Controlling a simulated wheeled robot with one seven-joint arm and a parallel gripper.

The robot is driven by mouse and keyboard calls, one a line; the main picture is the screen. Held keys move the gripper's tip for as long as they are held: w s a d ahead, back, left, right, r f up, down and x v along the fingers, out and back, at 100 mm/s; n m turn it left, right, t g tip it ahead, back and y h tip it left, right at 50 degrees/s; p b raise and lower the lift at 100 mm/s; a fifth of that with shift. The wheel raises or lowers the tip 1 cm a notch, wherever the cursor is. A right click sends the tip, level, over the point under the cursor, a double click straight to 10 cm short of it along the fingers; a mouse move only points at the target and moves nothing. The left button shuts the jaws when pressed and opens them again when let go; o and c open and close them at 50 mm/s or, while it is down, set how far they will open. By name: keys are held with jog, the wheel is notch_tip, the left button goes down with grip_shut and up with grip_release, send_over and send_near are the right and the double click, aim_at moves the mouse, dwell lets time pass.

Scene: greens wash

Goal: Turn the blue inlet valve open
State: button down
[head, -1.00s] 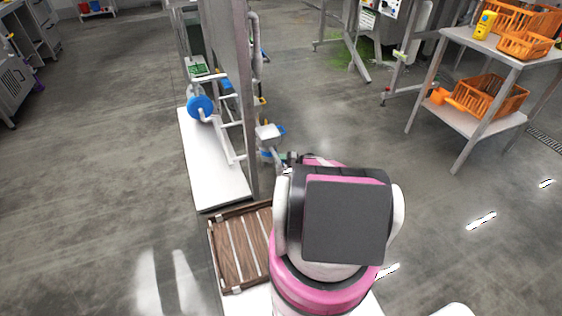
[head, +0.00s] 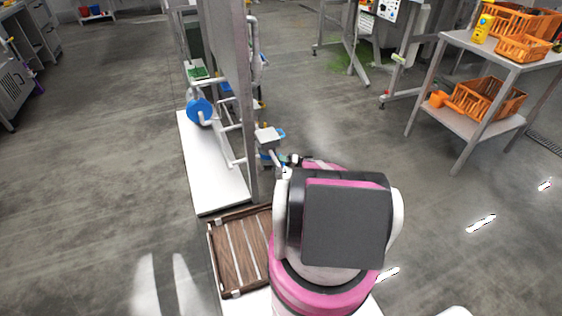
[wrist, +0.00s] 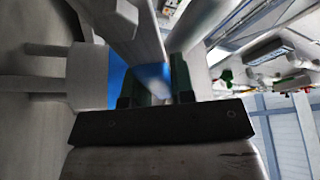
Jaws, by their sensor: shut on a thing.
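The blue inlet valve handle (wrist: 153,76) is between the two dark fingers of my gripper (wrist: 154,88) in the wrist view. The gripper is shut on it, and the fingers and palm hide part of the handle. White pipe and a grey post stand close around it. In the head view, my gripper end is beside the pipework at the right of the tall grey post, largely hidden by my arm. A bit of blue (head: 266,156) shows there, but I cannot tell its shape.
A tall grey panel post (head: 236,90) stands left of my gripper. A white base plate (head: 212,165) carries pipes and a round blue part (head: 199,111). A slatted brown tray (head: 235,250) lies in front. A steel table (head: 463,123) with orange crates stands right, with clear floor between.

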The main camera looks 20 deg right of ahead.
jog(key=c, duration=1)
grip_release()
jog(key=shift+o, duration=0.2)
jog(key=v, duration=1)
jog(key=shift+d, duration=0.4)
jog(key=shift+s+f, duration=0.1)
jog(key=shift+s, duration=0.05)
